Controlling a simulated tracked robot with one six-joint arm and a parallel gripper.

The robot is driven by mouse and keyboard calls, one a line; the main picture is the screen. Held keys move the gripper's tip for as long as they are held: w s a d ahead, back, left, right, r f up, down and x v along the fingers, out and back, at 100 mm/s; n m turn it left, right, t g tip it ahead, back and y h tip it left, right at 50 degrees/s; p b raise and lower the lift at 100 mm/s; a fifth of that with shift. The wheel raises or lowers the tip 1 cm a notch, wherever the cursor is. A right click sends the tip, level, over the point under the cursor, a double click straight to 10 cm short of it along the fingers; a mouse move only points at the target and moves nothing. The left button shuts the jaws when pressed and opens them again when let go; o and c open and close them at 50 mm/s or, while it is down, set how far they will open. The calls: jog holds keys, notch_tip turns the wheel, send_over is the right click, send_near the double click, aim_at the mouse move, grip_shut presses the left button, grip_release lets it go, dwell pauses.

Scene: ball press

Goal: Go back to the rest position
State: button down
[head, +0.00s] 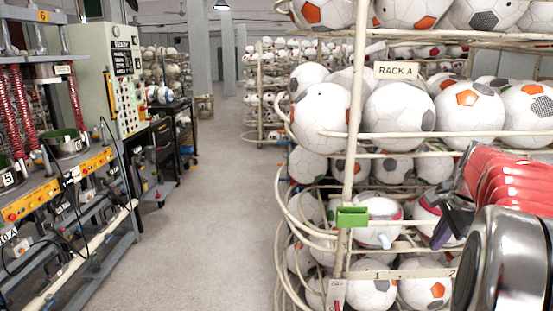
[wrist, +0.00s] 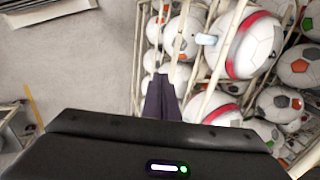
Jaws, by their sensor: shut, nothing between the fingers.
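My gripper (head: 441,232) shows at the right of the head view, in front of the ball rack. Its dark fingers also show in the wrist view (wrist: 160,90), closed together with nothing between them. They point toward the rack (head: 352,120), labelled RACK A, which is full of white, grey and orange soccer balls. A ball with a red band (wrist: 250,45) lies just right of the fingertips in the wrist view; I cannot tell whether they touch. A green clip (head: 352,216) sits on the rack's front post. My arm covers part of the rack on the right.
A press machine (head: 60,200) with red springs and a control panel (head: 122,85) stands on the left. A dark cart (head: 168,130) is behind it. The grey floor aisle (head: 210,200) between the machine and rack is clear. More ball racks (head: 280,80) stand farther back.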

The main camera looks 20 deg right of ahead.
jog(key=s+a+f+n, duration=0.1)
jog(key=s+a+n, duration=0.2)
jog(key=a+n, duration=0.4)
jog(key=s+a+f+n+t+y, duration=0.1)
jog(key=s+a+n, duration=0.3)
jog(key=a, duration=1.7)
jog(key=s+a+f+n+t, duration=0.1)
jog(key=s+a+f+n, duration=0.1)
jog(key=a+n, duration=0.9)
jog(key=s+a, duration=0.1)
jog(key=a, duration=0.1)
jog(key=shift+s+a+f+y, duration=0.15)
jog(key=shift+a+f+y, duration=0.15)
jog(key=shift+a+f, duration=0.1)
